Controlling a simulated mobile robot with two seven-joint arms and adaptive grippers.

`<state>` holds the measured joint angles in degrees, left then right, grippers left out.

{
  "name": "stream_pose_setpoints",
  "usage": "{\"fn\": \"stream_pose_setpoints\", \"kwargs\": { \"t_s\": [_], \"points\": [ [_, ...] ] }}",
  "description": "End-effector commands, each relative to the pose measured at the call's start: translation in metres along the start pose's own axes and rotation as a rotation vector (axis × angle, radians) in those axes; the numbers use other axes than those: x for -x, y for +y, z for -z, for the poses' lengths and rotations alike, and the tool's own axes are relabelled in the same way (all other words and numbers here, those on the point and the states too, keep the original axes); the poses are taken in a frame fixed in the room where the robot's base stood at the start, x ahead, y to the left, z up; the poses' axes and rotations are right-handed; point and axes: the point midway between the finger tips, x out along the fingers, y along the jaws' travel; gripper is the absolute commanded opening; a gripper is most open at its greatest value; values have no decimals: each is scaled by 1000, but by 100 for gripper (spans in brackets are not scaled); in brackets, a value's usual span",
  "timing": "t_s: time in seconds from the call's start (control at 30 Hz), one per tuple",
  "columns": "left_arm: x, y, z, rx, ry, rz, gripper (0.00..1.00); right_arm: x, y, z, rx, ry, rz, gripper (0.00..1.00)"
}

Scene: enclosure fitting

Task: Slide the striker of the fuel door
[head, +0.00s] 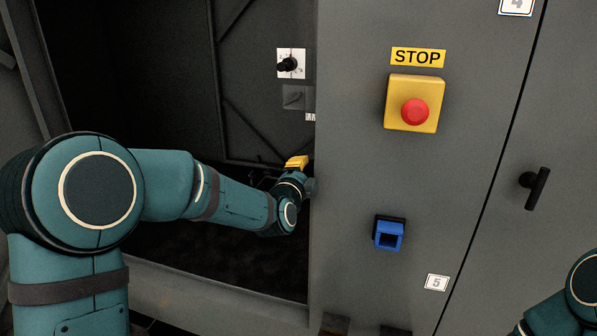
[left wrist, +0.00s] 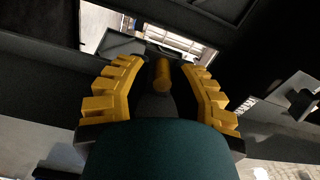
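In the head view my left arm reaches into the dark open enclosure, and its yellow-fingered gripper (head: 297,162) is partly hidden behind the grey panel's edge. In the left wrist view the two yellow fingers of the left gripper (left wrist: 160,66) are spread apart. A short brownish-yellow cylinder (left wrist: 162,76) shows between them, with gaps on both sides. I cannot tell for certain whether it is the striker. Beyond the fingers is a bright rectangular opening with a dark flap-like plate (left wrist: 122,46) at its left. The fuel door is not clearly identifiable. My right gripper is out of view.
The grey front panel (head: 350,200) stands right of the enclosure opening. It carries a red stop button (head: 415,111) on a yellow box and a blue square fitting (head: 389,235). A black door handle (head: 537,188) sticks out farther right. A black knob (head: 288,64) is on the inside wall.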

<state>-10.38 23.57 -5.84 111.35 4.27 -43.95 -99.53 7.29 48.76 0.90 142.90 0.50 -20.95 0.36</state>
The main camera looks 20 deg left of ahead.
Motion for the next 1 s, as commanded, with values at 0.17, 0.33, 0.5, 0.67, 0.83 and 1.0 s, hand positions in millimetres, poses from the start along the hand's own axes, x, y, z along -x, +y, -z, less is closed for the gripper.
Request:
{"fn": "stream_pose_setpoints", "kwargs": {
  "t_s": [0.17,0.33,0.5,0.67,0.83,1.0],
  "points": [
    [0,0,0,0,-1,1,46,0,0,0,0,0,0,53],
    [0,0,-1,1,-2,1,46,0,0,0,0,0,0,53],
    [11,-2,-1,1,-3,2,46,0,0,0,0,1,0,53],
    [38,-2,-1,1,-2,2,46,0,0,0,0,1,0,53],
    [74,-1,0,2,-1,2,46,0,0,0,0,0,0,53],
    [102,-1,0,1,0,2,46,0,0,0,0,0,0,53]
  ]
}}
